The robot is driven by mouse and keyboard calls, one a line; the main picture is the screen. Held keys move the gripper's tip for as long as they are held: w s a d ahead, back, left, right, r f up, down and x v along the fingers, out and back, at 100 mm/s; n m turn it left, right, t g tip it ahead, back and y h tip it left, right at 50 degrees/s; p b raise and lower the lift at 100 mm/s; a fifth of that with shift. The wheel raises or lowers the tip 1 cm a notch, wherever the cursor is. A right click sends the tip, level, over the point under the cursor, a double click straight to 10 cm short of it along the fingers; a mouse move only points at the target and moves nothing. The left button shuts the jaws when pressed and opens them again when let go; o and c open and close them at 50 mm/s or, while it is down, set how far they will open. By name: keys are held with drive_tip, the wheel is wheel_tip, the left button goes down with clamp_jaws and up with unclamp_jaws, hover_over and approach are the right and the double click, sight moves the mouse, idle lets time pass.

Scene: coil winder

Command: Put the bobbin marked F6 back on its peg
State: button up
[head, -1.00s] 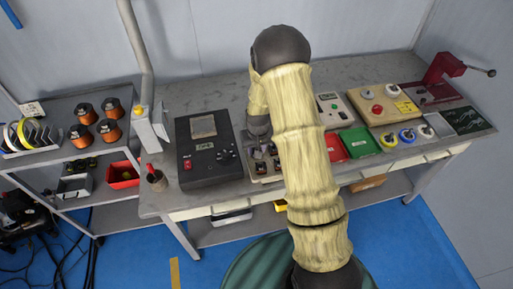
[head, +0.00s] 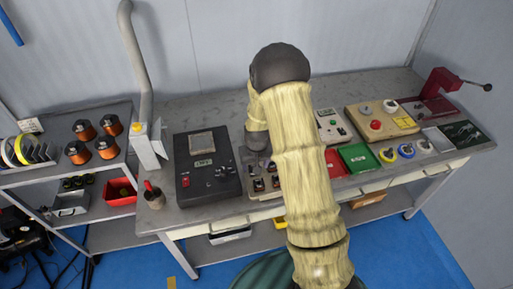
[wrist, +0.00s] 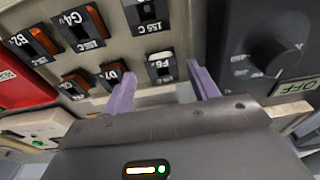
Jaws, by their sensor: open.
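The piece marked F6 (wrist: 160,69) is a small black part with a white label, standing at the grey-beige bobbin rack (wrist: 185,50). My gripper (wrist: 158,76) is open, with one purple finger on each side of the F6 piece in the wrist view. I cannot tell whether the fingers touch it. I cannot see its peg or tell how fully it is seated. Neighbouring bobbins D7 (wrist: 109,78), G4 (wrist: 83,27) and B2 (wrist: 33,43) show copper-orange windings. In the head view the rack (head: 258,192) is partly behind my arm and the fingers are indistinct.
A dark control box (head: 208,168) with a knob stands just left of the rack. Red (head: 335,162) and green (head: 358,158) trays lie to the right. Copper spools (head: 84,130) sit on the left shelf. The bench behind the rack is clear.

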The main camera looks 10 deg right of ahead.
wheel_tip(320, 180, up, 16)
drive_tip(key=s+b, duration=0.1)
drive_tip(key=s, duration=0.1)
drive_tip(key=shift+s, duration=0.2)
idle(0.8)
drive_tip(key=s+r, duration=0.2)
drive_tip(key=s, duration=1.6)
drive_tip(key=shift+t, duration=0.4)
